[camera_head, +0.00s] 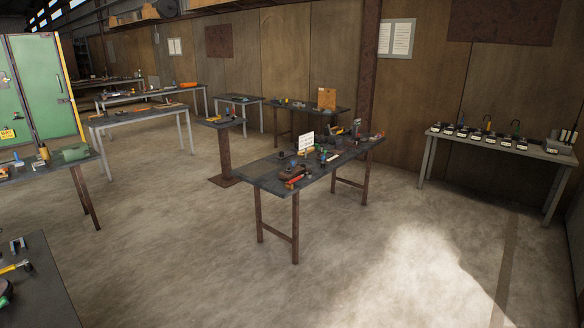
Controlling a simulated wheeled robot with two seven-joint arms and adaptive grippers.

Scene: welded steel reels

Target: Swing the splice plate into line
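I cannot make out a splice plate for certain from this distance. A dark steel table (258,177) stands in the middle of the view on rusty legs. Neither of my grippers is in view, and no arm shows.
A right-hand bench (540,152) by the wall holds a row of small devices. A green cabinet (50,90) and more tables line the left and back. A rusty pedestal (225,155) stands behind the middle table. The concrete floor in front is clear.

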